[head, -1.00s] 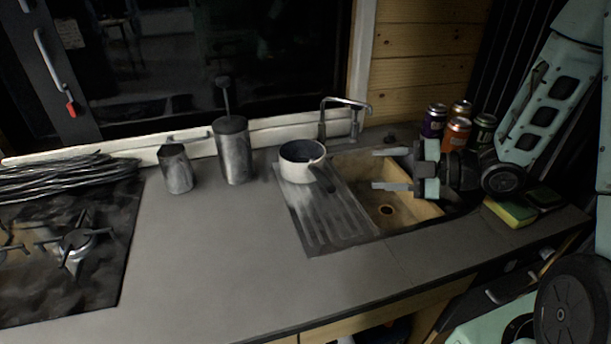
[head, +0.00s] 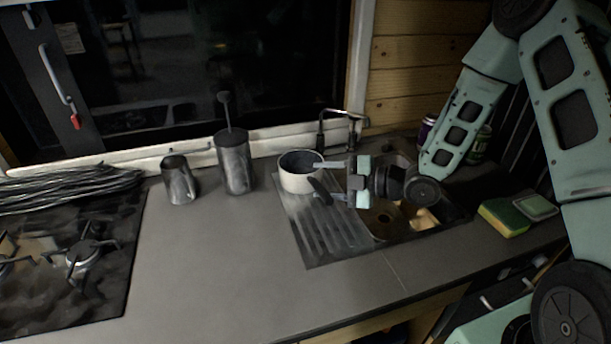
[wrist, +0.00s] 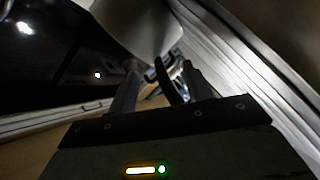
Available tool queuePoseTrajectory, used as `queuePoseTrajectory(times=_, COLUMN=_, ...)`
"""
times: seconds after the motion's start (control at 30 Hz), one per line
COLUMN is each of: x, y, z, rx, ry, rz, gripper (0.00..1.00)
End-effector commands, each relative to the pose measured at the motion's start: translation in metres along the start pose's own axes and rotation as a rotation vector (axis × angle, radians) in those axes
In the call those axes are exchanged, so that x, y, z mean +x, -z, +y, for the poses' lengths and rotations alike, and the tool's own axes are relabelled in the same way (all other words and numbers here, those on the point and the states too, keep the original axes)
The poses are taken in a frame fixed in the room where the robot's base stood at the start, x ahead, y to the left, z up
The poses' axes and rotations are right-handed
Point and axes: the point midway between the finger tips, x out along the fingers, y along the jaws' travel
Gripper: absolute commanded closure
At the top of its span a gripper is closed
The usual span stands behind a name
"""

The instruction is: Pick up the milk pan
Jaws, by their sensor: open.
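The milk pan (head: 297,179) is a small white pan with a dark inside. It stands upright on the ridged drainboard left of the sink. Its dark handle (head: 321,190) points toward my gripper. My gripper (head: 318,180) is open at the pan's right side, with one finger on each side of the handle in the head view. In the wrist view the pale pan body (wrist: 140,25) is ahead at the top, and the dark handle (wrist: 163,78) shows between the two fingers (wrist: 158,85). I cannot tell whether the fingers touch the pan.
A tap (head: 342,125) stands behind the sink (head: 384,222). A metal plunger pot (head: 233,160) and a metal jug (head: 178,180) stand to the left. A sponge (head: 503,217) lies right of the sink. Cans (head: 478,146) are partly hidden behind my arm. The front counter is clear.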

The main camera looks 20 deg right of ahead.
Motion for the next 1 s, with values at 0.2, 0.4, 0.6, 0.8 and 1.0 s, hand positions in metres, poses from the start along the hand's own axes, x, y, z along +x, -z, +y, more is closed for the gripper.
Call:
queuePoseTrajectory(times=0.2, x=0.032, y=-0.002, z=0.001, rx=0.002, ry=0.001, rz=0.003, gripper=0.5)
queuePoseTrajectory(times=0.4, x=0.042, y=-0.004, z=-0.001, rx=0.002, ry=0.001, rz=0.0, gripper=0.5)
queuePoseTrajectory(times=0.6, x=0.042, y=-0.004, z=-0.001, rx=0.001, ry=0.001, rz=0.0, gripper=0.61)
queuePoseTrajectory(times=0.8, x=0.042, y=-0.004, z=-0.001, rx=0.002, ry=0.002, rz=-0.001, gripper=1.0)
queuePoseTrajectory(times=1.0, x=0.042, y=-0.005, z=-0.002, rx=0.003, ry=0.004, rz=-0.002, gripper=1.0)
